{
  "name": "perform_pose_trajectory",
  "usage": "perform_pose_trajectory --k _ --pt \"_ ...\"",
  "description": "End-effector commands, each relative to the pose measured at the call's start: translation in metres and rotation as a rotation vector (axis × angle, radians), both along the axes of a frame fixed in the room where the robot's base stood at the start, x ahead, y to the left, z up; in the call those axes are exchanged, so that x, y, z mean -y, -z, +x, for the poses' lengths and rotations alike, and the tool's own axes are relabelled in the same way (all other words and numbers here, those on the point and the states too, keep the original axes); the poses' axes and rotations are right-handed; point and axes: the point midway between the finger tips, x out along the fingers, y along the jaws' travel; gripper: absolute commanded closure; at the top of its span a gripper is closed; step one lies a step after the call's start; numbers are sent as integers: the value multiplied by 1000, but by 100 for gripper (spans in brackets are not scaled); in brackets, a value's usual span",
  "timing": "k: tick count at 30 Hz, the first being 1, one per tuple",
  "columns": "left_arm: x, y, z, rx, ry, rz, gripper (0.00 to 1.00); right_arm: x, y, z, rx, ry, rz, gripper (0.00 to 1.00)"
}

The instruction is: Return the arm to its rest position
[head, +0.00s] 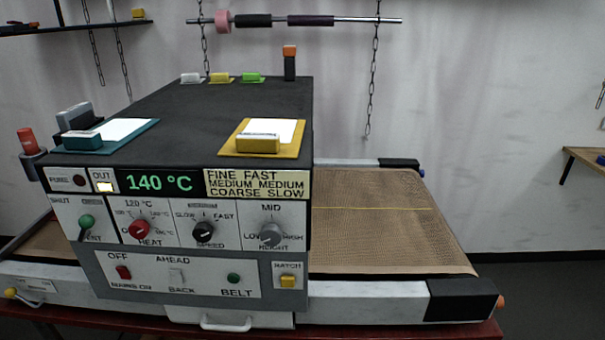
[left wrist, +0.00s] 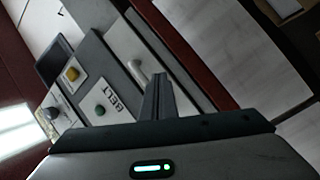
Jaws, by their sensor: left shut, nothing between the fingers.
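My left gripper (left wrist: 160,82) shows only in the left wrist view. Its fingers are shut together with nothing between them. It hangs in front of the machine's lower front panel, near the BELT label and its green button (left wrist: 99,110) and the white drawer handle (left wrist: 137,70). I cannot tell its exact gap from the panel. The dark machine (head: 200,100) fills the left and middle of the head view, its display (head: 158,183) reading 140 °C. Neither arm shows in the head view, and my right gripper is in no view.
A mesh conveyor belt (head: 385,215) runs out to the right of the machine. The white handle (head: 226,325) juts from the machine's lower front. A teal board (head: 138,138) and a yellow board (head: 295,150) lie on top. A rod of rolls (head: 340,20) hangs behind.

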Motion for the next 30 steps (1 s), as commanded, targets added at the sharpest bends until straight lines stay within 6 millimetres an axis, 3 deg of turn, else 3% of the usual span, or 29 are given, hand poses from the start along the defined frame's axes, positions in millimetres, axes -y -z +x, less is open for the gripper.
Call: perform_pose_trajectory --k 1,8,15,20,24,30 --pt "-7 32 -5 -43 -33 63 100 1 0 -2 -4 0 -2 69" --pt "-37 165 -52 -242 -112 381 100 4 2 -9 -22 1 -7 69" --pt "-56 286 -142 -475 -81 681 100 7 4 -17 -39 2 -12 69" --pt "-60 352 -219 -631 2 852 100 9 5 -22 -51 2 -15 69" --pt "-57 398 -295 -762 110 979 100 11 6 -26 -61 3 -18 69" --pt "-45 441 -406 -924 305 1114 100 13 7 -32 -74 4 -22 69"
